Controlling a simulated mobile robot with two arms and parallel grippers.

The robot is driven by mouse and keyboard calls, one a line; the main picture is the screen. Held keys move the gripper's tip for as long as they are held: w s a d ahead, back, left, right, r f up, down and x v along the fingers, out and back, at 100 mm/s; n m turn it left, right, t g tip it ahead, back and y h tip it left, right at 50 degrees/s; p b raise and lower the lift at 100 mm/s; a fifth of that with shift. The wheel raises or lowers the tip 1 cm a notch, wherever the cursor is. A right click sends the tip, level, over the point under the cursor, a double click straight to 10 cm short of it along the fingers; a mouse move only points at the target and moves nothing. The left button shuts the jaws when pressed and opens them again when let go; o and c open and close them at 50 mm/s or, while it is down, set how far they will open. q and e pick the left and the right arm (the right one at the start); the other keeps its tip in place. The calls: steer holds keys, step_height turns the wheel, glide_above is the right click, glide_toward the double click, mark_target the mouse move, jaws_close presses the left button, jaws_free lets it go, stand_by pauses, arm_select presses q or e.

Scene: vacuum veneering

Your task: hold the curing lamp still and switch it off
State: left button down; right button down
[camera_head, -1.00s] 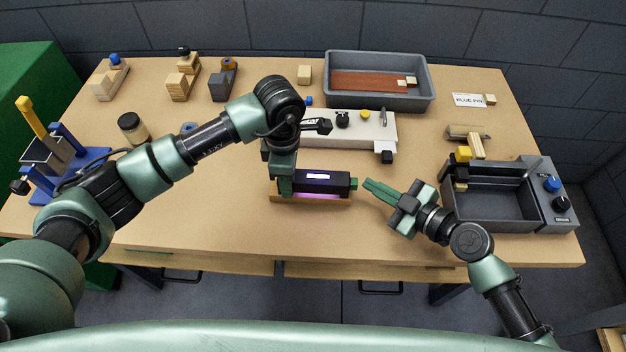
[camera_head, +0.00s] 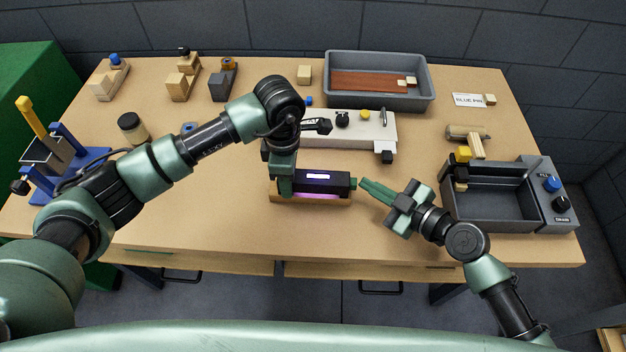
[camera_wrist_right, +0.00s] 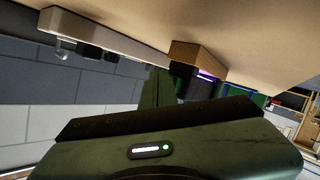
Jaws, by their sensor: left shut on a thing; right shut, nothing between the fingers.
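The curing lamp (camera_head: 322,180) is a dark bar with a lit label on top and a green button (camera_head: 353,183) on its right end. A purple glow shows beneath it, over a wooden base (camera_head: 312,201). My left gripper (camera_head: 284,182) is shut on the lamp's left part from above. My right gripper (camera_head: 364,186) is shut and empty, its tips at or very near the green button; I cannot tell whether they touch. In the right wrist view the purple glow (camera_wrist_right: 206,76) shows beyond the shut fingers (camera_wrist_right: 160,88).
A white fixture (camera_head: 350,128) with knobs stands behind the lamp. A grey open box (camera_head: 490,208) with a blue knob is to the right of my right gripper. A grey tray (camera_head: 378,98) is at the back. The table front left of the lamp is clear.

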stand_by(0.3)
steer(key=shift+d, duration=0.9)
steer(key=shift+s+d, duration=0.1)
steer(key=shift+d, duration=2.9)
arm_select(q)
steer(key=c, duration=0.8)
jaws_free()
step_height(320, 180, up, 12)
steer(key=shift+r, duration=0.1)
